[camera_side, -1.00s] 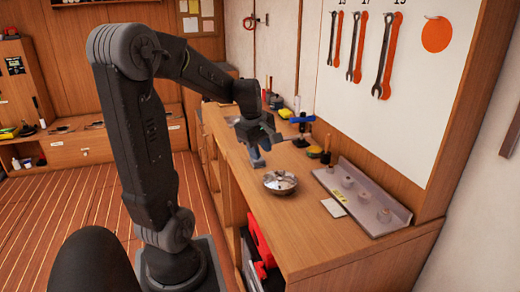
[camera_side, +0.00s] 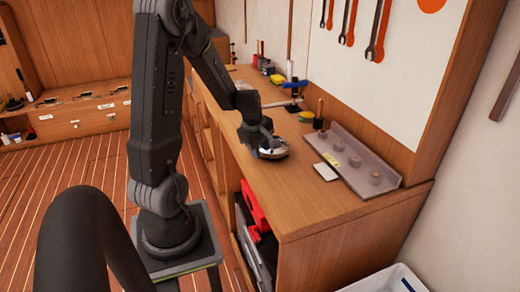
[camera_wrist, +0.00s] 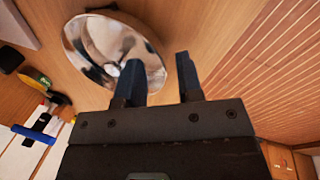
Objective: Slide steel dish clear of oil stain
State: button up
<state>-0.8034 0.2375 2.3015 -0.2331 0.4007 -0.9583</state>
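The steel dish (camera_side: 278,154) is a shiny round bowl on the wooden workbench, partly hidden by my gripper (camera_side: 262,148) in the side view. In the wrist view the dish (camera_wrist: 98,48) fills the upper left. My gripper (camera_wrist: 159,62) has its two dark fingers apart, with a clear gap between them. The left finger overlaps the dish and the right one is outside its rim, so the rim shows between them. I cannot tell whether either finger touches the dish. I cannot make out an oil stain in either view.
A grey metal rack with round knobs (camera_side: 345,150) and a pale card (camera_side: 325,172) lie right of the dish. A blue-handled tool (camera_side: 294,84), a yellow item (camera_side: 306,117) and a brush (camera_side: 319,113) stand behind. The near bench top is clear.

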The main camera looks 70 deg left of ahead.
jog(key=shift+f, duration=0.35)
grip_shut()
